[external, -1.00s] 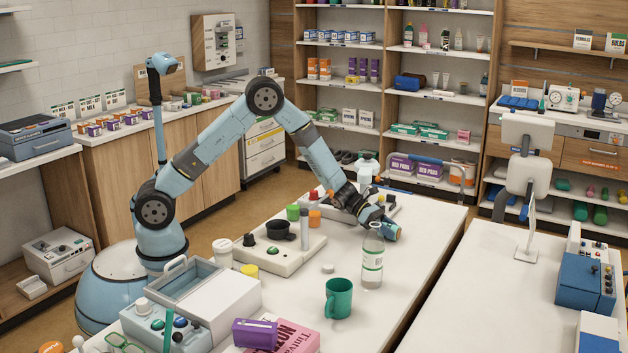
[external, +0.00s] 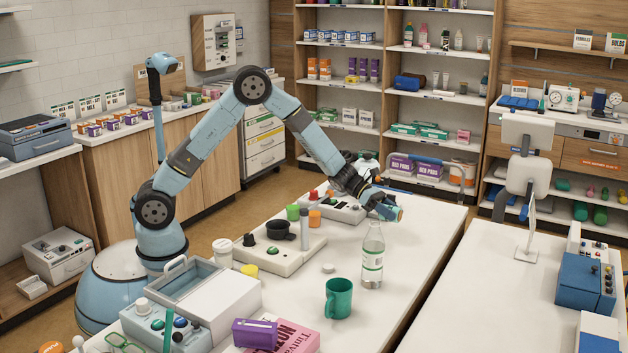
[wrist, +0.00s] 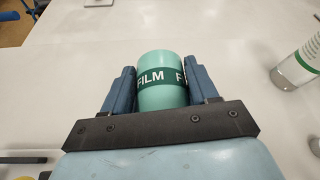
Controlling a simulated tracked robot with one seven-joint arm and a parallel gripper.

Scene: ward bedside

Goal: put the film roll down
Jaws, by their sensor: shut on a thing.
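The film roll (wrist: 161,92) is a teal cylinder with a dark green band lettered "FILM". In the wrist view it sits between the two blue fingers of my gripper (wrist: 160,82), which is shut on it from both sides. In the external view my gripper (external: 388,209) is over the far part of the white table (external: 430,226), behind the clear bottle. The roll is hard to make out from the gripper there. In the wrist view white tabletop shows around the roll; I cannot tell the exact gap under it.
A clear bottle with a green label (external: 373,262) stands just in front of my gripper and shows at the right of the wrist view (wrist: 302,62). A green mug (external: 339,298) stands nearer. Devices line the table's left side. The table's far right part is bare.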

